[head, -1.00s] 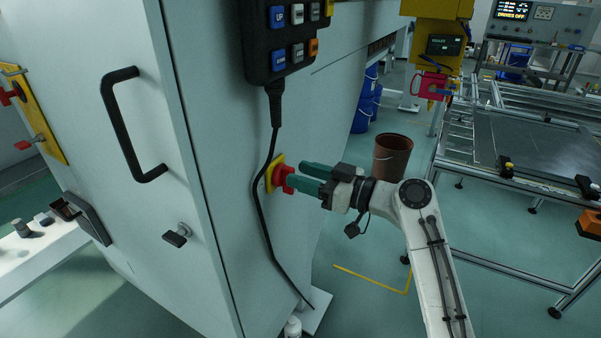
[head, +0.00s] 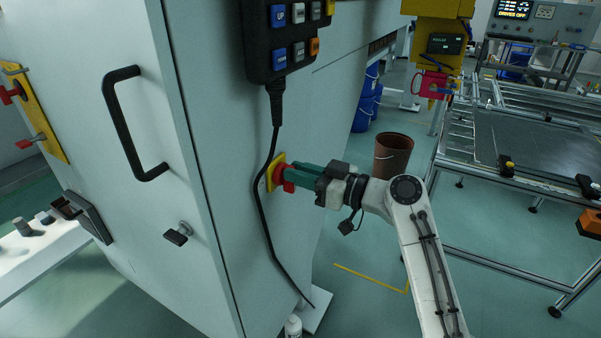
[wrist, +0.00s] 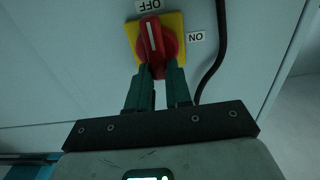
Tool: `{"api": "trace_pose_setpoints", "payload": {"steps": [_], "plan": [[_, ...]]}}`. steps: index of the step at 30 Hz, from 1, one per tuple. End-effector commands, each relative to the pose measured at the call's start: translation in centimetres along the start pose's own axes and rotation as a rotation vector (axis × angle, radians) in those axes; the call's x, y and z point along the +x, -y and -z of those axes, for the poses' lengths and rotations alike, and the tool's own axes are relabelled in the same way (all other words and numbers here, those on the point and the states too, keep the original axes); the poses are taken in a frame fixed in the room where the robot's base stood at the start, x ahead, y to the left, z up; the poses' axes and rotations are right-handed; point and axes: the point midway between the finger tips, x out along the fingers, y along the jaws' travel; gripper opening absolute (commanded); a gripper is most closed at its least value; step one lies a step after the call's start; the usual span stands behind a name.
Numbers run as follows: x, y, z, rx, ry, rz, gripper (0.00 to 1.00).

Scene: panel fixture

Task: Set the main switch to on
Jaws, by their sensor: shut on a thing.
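The main switch is a red rotary handle (head: 284,177) on a yellow plate (head: 269,175), fixed to the side wall of the white cabinet. In the wrist view the red handle (wrist: 152,38) has a white line pointing up toward the OFF label (wrist: 149,5), slightly left of upright. The ON label (wrist: 196,37) sits to the right of the plate. My gripper (head: 297,175) has its green fingers closed around the lower end of the handle; they also show in the wrist view (wrist: 158,72).
A black cable (head: 258,205) hangs from the pendant (head: 283,45) close to the left of the switch. A black door handle (head: 128,125) stands out from the cabinet. A brown bucket (head: 393,155) is on the floor behind my arm.

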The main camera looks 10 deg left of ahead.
Motion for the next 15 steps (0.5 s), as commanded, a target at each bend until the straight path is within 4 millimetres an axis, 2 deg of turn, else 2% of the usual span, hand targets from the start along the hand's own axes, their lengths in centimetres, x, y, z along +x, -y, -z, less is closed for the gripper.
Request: {"api": "trace_pose_setpoints", "payload": {"steps": [8,15], "plan": [[-0.01,-0.04,-0.01,0.015,0.0,0.0,0.0],[0.03,-0.21,0.05,0.113,-0.002,0.0,0.0]]}}
